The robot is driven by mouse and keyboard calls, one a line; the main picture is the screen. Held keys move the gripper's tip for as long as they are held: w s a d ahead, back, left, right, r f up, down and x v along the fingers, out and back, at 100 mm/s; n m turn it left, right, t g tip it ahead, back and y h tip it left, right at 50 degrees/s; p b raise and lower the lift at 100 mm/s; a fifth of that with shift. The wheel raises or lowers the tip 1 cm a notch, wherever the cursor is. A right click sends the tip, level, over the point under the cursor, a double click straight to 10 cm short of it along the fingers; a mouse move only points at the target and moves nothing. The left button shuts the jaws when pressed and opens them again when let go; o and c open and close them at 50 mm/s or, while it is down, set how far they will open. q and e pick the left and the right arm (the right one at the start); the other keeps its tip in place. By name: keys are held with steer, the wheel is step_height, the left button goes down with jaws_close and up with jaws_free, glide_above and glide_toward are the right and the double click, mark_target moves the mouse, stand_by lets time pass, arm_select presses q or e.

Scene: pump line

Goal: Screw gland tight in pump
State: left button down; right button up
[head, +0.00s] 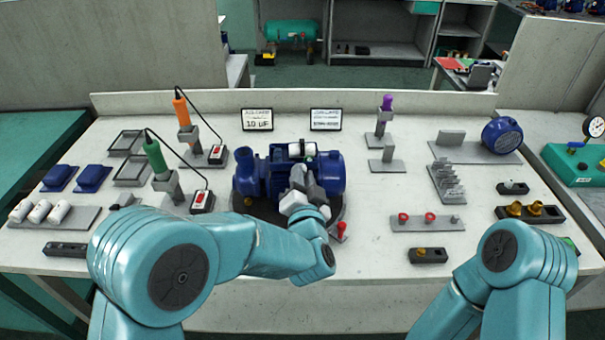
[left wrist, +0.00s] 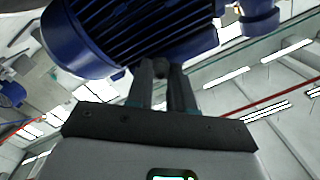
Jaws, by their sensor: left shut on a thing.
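The blue pump (head: 328,172) lies on a dark round plate (head: 242,207) in the middle of the bench. In the left wrist view its finned blue motor body (left wrist: 110,35) fills the upper left. My left gripper (head: 297,178) is at the near side of the pump. In the left wrist view the fingers (left wrist: 161,75) are close together, shut on a small dark round piece (left wrist: 162,68), apparently the gland, close to the pump body. The fingers hide most of it, and I cannot tell how far it sits in the pump. My right gripper is out of view.
Green (head: 155,157) and orange (head: 181,110) power tools stand in holders at left. A rack with red parts (head: 428,222) and a black block with brass parts (head: 532,213) are at right.

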arm_select(q)
steer(key=c, duration=1.1)
jaws_free()
steer(key=n+b, duration=0.3)
steer(key=shift+b, duration=0.35)
